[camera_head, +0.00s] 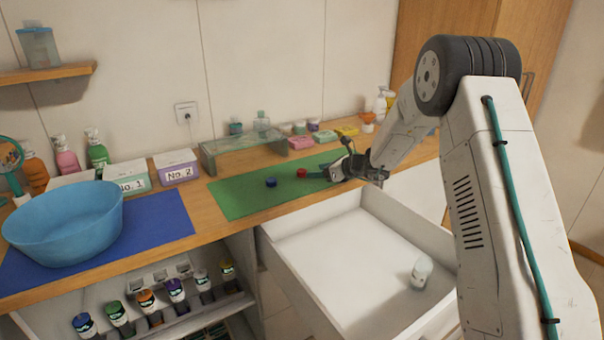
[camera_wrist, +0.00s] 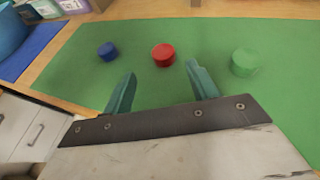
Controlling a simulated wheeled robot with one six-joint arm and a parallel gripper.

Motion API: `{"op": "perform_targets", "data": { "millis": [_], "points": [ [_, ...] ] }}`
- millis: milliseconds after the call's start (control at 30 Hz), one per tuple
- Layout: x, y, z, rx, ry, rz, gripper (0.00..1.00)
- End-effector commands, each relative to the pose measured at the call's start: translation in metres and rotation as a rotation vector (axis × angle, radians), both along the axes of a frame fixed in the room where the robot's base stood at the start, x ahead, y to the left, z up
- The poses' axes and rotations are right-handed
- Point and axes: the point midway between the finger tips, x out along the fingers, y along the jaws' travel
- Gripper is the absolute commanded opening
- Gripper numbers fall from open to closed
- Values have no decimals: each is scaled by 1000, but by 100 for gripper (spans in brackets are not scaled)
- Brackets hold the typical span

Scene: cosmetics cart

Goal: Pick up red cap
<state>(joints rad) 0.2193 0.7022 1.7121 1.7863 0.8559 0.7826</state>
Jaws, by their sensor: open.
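The red cap (camera_wrist: 163,55) lies on the green mat (camera_wrist: 215,35), between a blue cap (camera_wrist: 107,51) on its left and a green cap (camera_wrist: 246,62) on its right in the wrist view. In the head view the red cap (camera_head: 302,173) and blue cap (camera_head: 271,182) show on the mat; the green cap cannot be made out there. My gripper (camera_wrist: 158,88) is open and empty, its two teal fingers apart. The red cap is just beyond the fingertips, roughly in line with the gap. In the head view my gripper (camera_head: 318,174) is just right of the red cap.
An open white drawer (camera_head: 330,262) with a pale container (camera_head: 421,272) in it juts out below my arm. A glass-like shelf (camera_head: 245,151) stands behind the mat. A blue basin (camera_head: 66,222) and labelled boxes (camera_head: 128,177) stand left. The mat around the caps is clear.

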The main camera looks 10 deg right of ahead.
Motion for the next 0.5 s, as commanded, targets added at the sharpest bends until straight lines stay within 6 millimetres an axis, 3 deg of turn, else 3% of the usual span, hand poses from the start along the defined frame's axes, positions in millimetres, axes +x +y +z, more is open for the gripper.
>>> {"op": "perform_targets", "data": {
  "millis": [300, 500],
  "points": [
    [34, 22, -20, -1, -1, 4, 59],
    [44, 29, -25, -3, -2, 2, 59]
  ]
}}
